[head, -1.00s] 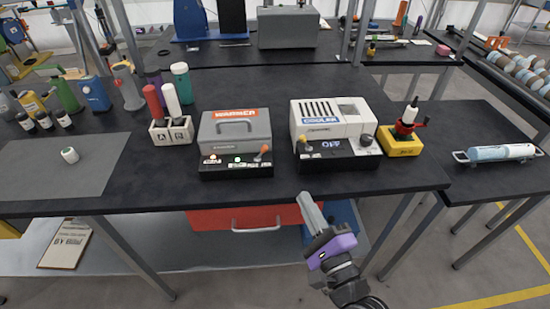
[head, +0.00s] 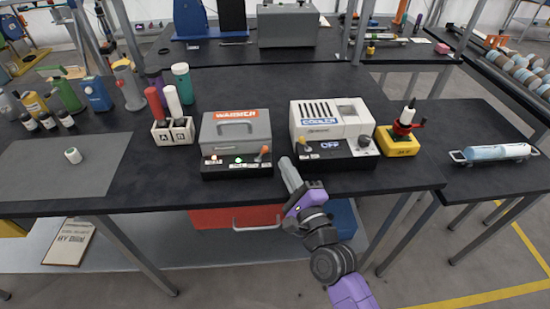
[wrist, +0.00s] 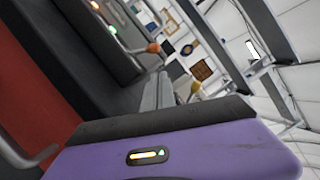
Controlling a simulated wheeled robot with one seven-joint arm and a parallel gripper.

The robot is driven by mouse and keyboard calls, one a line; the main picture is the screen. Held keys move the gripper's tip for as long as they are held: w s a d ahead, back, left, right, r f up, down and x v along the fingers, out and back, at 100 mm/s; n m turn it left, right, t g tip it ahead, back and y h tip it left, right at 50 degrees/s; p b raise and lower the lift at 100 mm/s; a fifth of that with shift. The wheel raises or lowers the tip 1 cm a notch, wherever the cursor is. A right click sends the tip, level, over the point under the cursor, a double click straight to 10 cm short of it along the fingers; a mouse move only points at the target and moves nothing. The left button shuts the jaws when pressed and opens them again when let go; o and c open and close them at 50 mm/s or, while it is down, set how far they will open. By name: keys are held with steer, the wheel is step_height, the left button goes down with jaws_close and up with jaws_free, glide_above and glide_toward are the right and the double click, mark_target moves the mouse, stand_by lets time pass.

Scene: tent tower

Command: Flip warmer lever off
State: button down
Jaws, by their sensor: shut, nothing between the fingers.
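The warmer (head: 236,135) is a grey box with an orange WARMER label, standing on the black bench. Its black front panel has an orange-knobbed lever (head: 264,152) at the right end and lit lamps, one green. The lever knob also shows in the wrist view (wrist: 153,48). My gripper (head: 285,163) is shut and empty, its grey fingers pointing up toward the panels. In the head view it appears just right of the warmer lever, apart from it. In the wrist view the fingers (wrist: 158,92) extend away below the lever knob.
A bottle rack (head: 173,131) stands left of the warmer. A red drawer (head: 235,218) is below the bench.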

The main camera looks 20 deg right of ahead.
mark_target(261, 154)
steer(key=shift+w+a+r+p, duration=0.6)
steer(key=shift+a+r+p, duration=0.05)
steer(key=shift+a+p, duration=0.05)
steer(key=shift+w+a+p, duration=0.45)
steer(key=shift+d+b, duration=0.1)
steer(key=shift+b, duration=0.25)
steer(key=shift+n, duration=0.3)
